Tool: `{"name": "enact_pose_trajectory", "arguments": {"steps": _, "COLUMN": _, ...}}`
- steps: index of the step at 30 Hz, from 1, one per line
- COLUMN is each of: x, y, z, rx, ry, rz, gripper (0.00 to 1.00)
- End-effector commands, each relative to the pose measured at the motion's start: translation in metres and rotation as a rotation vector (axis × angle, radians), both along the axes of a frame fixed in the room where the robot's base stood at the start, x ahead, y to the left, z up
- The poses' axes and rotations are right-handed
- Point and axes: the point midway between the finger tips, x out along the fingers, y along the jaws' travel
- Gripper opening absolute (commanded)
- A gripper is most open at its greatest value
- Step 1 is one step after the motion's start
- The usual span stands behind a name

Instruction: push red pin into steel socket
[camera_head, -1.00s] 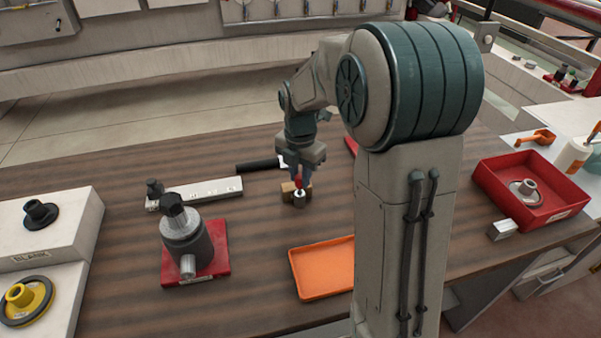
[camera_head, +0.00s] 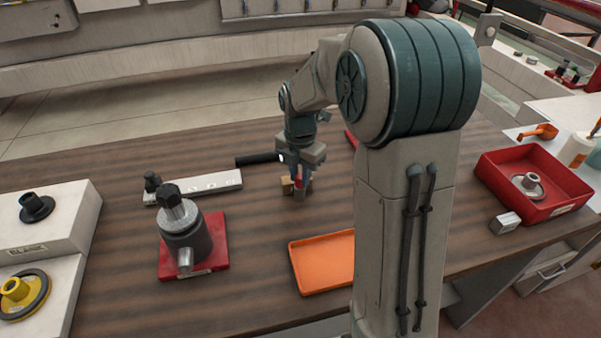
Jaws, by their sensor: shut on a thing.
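The red pin (camera_head: 299,181) is upright between the fingers of my gripper (camera_head: 300,172), which is shut on it. The steel socket (camera_head: 299,195) is a small grey cylinder standing directly below the pin. The pin's lower end meets the socket's top in this view. I cannot tell how deep it sits, as the opening is hidden. A small tan wooden block (camera_head: 287,185) is right beside the socket.
An orange tray (camera_head: 322,262) lies in front of the socket. A grey cylinder fixture (camera_head: 186,240) on a red base (camera_head: 192,265) stands left. A red bin (camera_head: 515,207) is at right.

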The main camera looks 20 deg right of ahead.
Motion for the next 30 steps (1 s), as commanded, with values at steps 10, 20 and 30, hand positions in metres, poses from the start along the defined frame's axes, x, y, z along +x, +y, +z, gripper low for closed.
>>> {"name": "enact_pose_trajectory", "arguments": {"steps": 10, "x": 0.0, "y": 0.0, "z": -0.001, "rx": 0.0, "ry": 0.0, "rz": 0.0, "gripper": 0.47}}
{"name": "enact_pose_trajectory", "arguments": {"steps": 20, "x": 0.001, "y": 0.0, "z": 0.028, "rx": 0.0, "ry": -0.004, "rz": 0.0, "gripper": 0.47}}
{"name": "enact_pose_trajectory", "arguments": {"steps": 30, "x": 0.001, "y": 0.0, "z": 0.104, "rx": 0.0, "ry": -0.004, "rz": -0.001, "gripper": 0.47}}
